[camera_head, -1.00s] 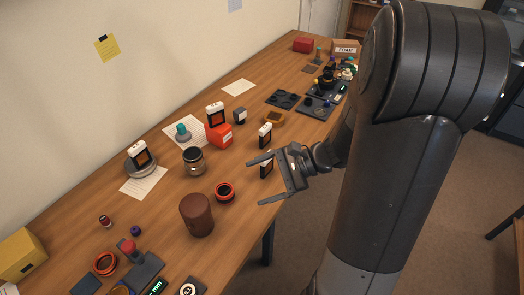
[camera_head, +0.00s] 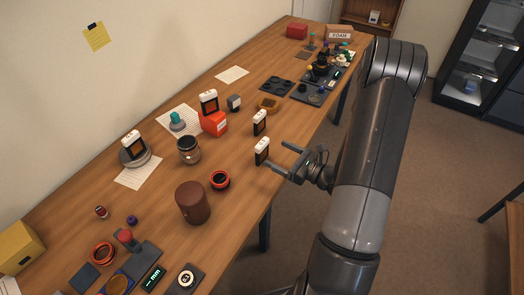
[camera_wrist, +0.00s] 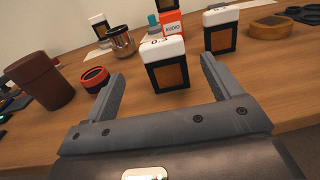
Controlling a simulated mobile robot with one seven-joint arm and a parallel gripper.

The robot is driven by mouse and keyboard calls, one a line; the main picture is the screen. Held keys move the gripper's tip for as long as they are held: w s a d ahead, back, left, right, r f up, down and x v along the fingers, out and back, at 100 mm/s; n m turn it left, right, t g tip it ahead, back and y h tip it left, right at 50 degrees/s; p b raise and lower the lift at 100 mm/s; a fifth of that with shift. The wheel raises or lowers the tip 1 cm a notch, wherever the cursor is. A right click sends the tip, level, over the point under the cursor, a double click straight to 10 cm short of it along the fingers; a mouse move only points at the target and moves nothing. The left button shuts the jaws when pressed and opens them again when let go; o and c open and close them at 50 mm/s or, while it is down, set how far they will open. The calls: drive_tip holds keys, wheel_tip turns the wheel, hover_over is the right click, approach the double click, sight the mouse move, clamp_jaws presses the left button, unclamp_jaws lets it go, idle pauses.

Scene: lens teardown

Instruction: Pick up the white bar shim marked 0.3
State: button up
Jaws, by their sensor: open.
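The nearest white-topped bar shim, with a black frame and a brown window, stands upright on the table in the wrist view (camera_wrist: 168,75). Its small marking appears to read 0.3. It also shows in the head view (camera_head: 262,152), near the table's right edge. My gripper (camera_head: 277,156) is open and empty, with its fingertips just short of this shim. In the wrist view the two fingers (camera_wrist: 163,70) lie on either side of the shim, apart from it. A similar shim (camera_wrist: 221,30) stands behind it to the right; its marking is hard to read.
A similar shim stands on a red box (camera_head: 214,123), another on a round grey base (camera_head: 134,159). A glass-like jar (camera_head: 189,150), a red-rimmed ring (camera_head: 220,181) and a brown cylinder (camera_head: 192,203) stand to the left. Bare wood surrounds the near shim.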

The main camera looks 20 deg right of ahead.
sight(265, 146)
drive_tip(key=x, duration=0.7)
drive_tip(key=shift+w+a+r, duration=0.15)
drive_tip(key=shift+w+r, duration=0.05)
drive_tip(key=shift+w, duration=0.2)
drive_tip(key=c, duration=1.1)
